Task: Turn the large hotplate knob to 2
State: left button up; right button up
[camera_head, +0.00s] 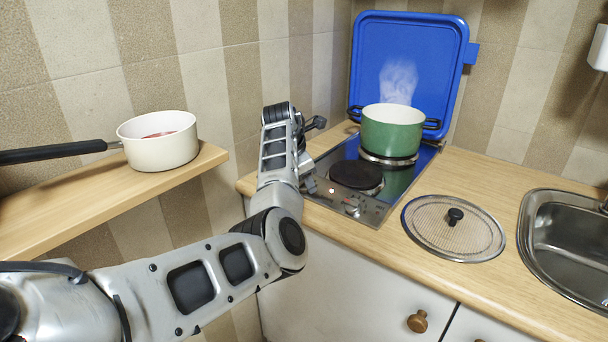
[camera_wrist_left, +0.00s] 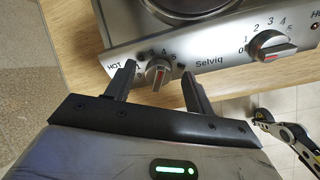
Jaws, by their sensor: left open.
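The hob's steel control strip (camera_wrist_left: 215,62) shows two knobs in the left wrist view. One knob (camera_wrist_left: 158,73) sits between the fingers of my open left gripper (camera_wrist_left: 158,78), with some of its scale hidden. The other knob (camera_wrist_left: 272,47) is to the right, with a scale from 0 to 5 around it; its handle lies roughly sideways and its exact setting is hard to read. I cannot tell which knob serves the large hotplate. In the head view a knob (camera_head: 353,206) shows on the hob's front edge, and my left arm hides the fingers. My right gripper is not seen.
A dark bare hotplate (camera_head: 356,176) is in front; a green pot (camera_head: 391,133) stands on the rear one. The blue lid (camera_head: 440,60) is upright behind. A mesh splatter guard (camera_head: 425,228) lies right of the hob. A white saucepan (camera_head: 160,150) sits on the left shelf (camera_head: 80,205).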

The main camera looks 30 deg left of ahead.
pick_arm(q)
jog(key=shift+f, duration=0.1)
jog(key=c, duration=1)
jog(key=shift+o, duration=0.2)
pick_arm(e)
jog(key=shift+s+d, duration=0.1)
